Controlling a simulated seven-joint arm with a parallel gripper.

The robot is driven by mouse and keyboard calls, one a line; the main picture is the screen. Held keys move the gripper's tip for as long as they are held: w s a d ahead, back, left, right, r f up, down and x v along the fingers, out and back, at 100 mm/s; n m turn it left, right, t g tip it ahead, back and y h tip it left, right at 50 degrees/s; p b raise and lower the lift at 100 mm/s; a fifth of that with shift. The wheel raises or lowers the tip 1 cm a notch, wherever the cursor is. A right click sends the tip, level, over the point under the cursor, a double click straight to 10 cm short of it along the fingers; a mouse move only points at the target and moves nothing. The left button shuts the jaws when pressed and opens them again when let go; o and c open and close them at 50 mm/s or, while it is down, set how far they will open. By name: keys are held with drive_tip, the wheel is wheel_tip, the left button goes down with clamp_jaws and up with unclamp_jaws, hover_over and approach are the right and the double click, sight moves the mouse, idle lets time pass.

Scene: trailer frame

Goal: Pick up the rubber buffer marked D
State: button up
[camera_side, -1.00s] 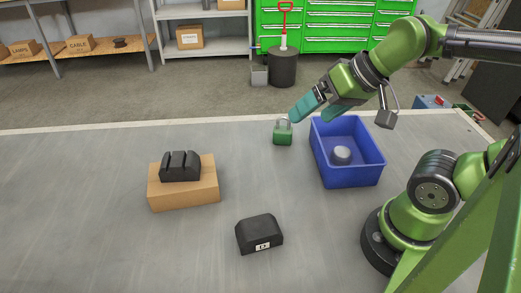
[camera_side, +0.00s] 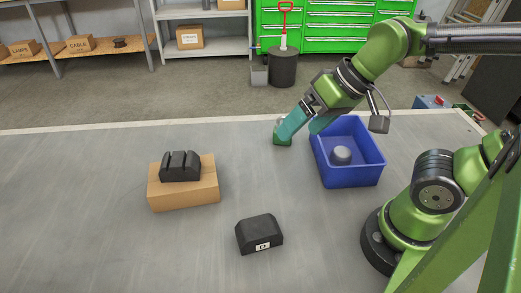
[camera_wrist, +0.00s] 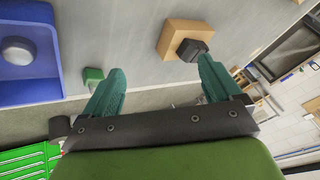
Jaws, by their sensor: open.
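The rubber buffer marked D (camera_side: 259,232) is a black block with sloped ends and a white D label on its front. It lies on the grey table near the front middle in the side view, and I do not see it in the wrist view. My gripper (camera_side: 299,132) is open and empty. It is well behind and to the right of the buffer, above the table's back part. Its teal fingers also show in the wrist view (camera_wrist: 161,68), apart with nothing between them.
A green padlock (camera_side: 282,140) is partly hidden behind a finger. A blue bin (camera_side: 350,176) holding a grey round piece (camera_side: 341,155) stands to the right. A cardboard box (camera_side: 184,197) carries a black grooved block (camera_side: 180,166) at left. The table around the buffer is clear.

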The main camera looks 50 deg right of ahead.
drive_tip(key=a+f+m+g, duration=0.4)
drive_tip(key=a, duration=0.3)
drive_tip(key=m+g+h, duration=0.2)
drive_tip(key=m, duration=0.6)
hover_over(260, 226)
wheel_tip(260, 226, down, 2)
drive_tip(key=f+m, duration=0.5)
drive_tip(key=f+m+h, duration=0.1)
drive_tip(key=f+m, duration=0.4)
drive_tip(key=f, duration=0.1)
drive_tip(key=shift+d+f, duration=0.2)
drive_tip(key=shift+a+f, duration=0.15)
drive_tip(key=shift+f, duration=1.2)
drive_tip(key=shift+a+f, duration=0.1)
drive_tip(key=shift+f, duration=1.25)
drive_tip(key=shift+c, duration=0.3)
